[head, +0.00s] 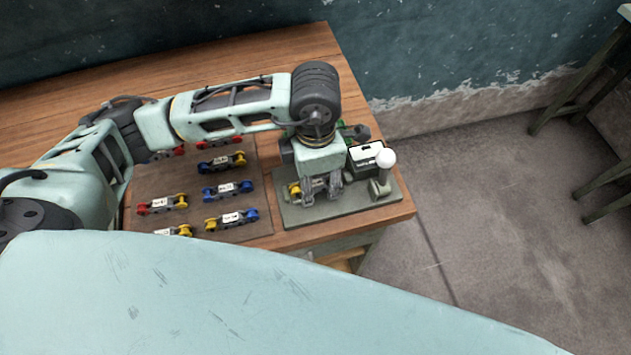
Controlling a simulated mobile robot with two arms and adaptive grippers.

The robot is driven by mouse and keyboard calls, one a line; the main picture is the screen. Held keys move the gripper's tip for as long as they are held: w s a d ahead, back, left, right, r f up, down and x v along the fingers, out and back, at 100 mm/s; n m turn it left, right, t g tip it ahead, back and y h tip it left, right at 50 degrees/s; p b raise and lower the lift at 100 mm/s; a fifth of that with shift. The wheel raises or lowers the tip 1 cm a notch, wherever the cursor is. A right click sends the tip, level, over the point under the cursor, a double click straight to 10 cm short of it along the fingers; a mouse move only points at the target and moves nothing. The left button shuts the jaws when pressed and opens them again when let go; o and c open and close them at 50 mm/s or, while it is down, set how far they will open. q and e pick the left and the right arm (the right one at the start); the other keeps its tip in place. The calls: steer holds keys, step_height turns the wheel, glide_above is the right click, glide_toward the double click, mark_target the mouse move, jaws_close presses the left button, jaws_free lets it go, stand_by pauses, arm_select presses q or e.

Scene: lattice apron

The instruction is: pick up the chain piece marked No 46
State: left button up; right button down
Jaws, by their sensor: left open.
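Several chain pieces with coloured ends and pale labels lie on a brown mat (260,229) on the wooden table: a blue one (228,190), a yellow and blue one (231,219), a red and yellow one (162,204), a dark and yellow one (221,162). Another piece with a yellow end (295,190) shows beside my left gripper on a grey-green plate (350,212). The labels are too small to read, so I cannot tell which is No 46. My left gripper (321,192) points down over the plate, open, partly hiding that piece. My right gripper is out of view.
A white-topped box (372,157) and a lever with a white ball knob (386,160) stand on the plate, close right of the gripper. The table's right edge is near. My arm covers part of the mat's back. A dark wall stands behind.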

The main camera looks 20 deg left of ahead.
arm_select(q)
jaws_close()
steer(key=shift+r, duration=0.1)
stand_by(0.4)
